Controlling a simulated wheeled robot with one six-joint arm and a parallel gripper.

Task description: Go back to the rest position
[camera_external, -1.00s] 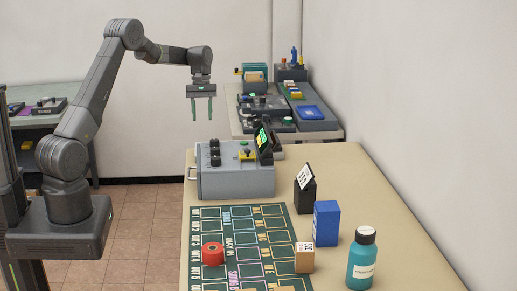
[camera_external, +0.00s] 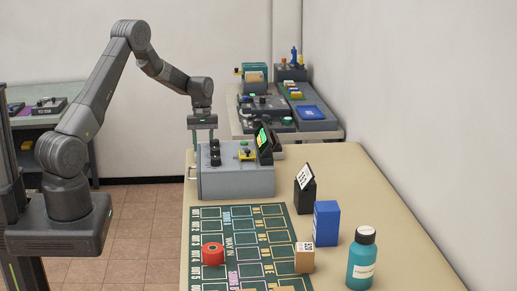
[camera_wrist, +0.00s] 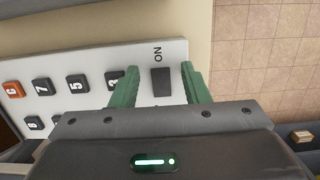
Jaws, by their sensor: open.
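My gripper (camera_external: 203,138) is open and empty, pointing down at the left end of the grey control box (camera_external: 237,182) in the external view. In the wrist view its two green fingers (camera_wrist: 160,70) stand apart on either side of a dark rectangular switch (camera_wrist: 161,81) marked "ON" on a white panel (camera_wrist: 91,52). Whether the fingers touch the panel cannot be told. Nothing shows between them except the switch below. My arm is raised and bent over from the left.
Numbered black keys (camera_wrist: 76,84) and an orange key (camera_wrist: 13,89) lie beside the switch. A red round object (camera_external: 212,254), a tan cube (camera_external: 304,258), a blue box (camera_external: 326,223), a black box (camera_external: 305,192) and a teal bottle (camera_external: 362,262) stand on the table (camera_external: 400,215).

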